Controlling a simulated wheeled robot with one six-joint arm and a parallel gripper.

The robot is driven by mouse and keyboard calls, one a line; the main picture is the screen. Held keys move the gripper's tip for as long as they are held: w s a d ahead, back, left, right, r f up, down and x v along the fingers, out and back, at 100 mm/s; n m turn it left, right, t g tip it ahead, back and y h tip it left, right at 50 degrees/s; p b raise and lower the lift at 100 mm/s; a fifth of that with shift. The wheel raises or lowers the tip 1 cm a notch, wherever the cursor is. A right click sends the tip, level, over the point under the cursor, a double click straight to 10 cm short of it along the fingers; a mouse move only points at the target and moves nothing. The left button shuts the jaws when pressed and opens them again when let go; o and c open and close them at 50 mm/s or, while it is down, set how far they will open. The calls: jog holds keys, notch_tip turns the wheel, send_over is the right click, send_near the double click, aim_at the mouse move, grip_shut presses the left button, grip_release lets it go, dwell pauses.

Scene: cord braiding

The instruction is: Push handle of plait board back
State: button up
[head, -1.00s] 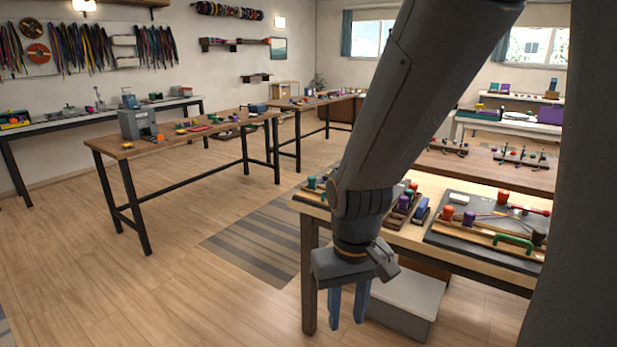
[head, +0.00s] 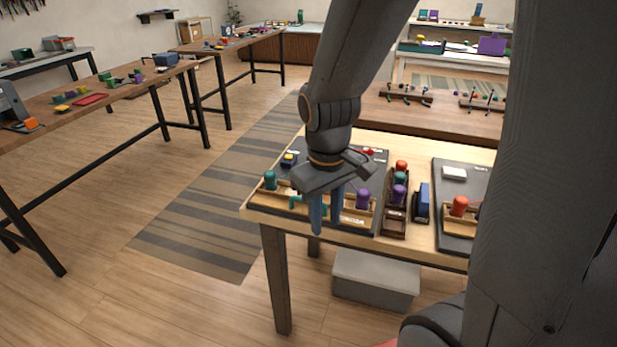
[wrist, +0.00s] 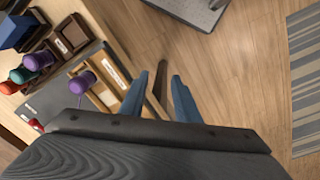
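A dark plait board (head: 375,158) with a wooden front rail lies at the left end of the near table. A teal bobbin (head: 270,180) and a purple bobbin (head: 363,197) stand on the rail. A green handle (head: 297,200) on it is partly hidden behind my gripper. My gripper (head: 326,217) points down, open and empty, in front of this board in the head view; I cannot tell its distance. In the wrist view the open fingers (wrist: 158,95) show beside the rail and the purple bobbin (wrist: 82,82), with floor beyond.
A bobbin rack (head: 394,222) and a blue block (head: 422,202) stand between the boards. A grey box (head: 375,280) sits under the table (head: 432,240).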

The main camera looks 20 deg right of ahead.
jog(key=w+a+r+n+t+h+p, duration=0.1)
jog(key=w+r+n+p, duration=0.5)
jog(key=w, duration=0.4)
jog(key=shift+n, duration=0.8)
jog(key=shift+w+d+f+b, duration=0.1)
jog(key=shift+w+f, duration=0.25)
jog(key=shift+f, duration=1.1)
jog(key=shift+w+f+b, duration=0.1)
jog(key=shift+w+f, duration=0.25)
jog(key=shift+f, duration=1.15)
jog(key=shift+w+d+f+b, duration=0.1)
jog(key=shift+w+f, duration=0.25)
jog(key=shift+f, duration=1.1)
grip_shut()
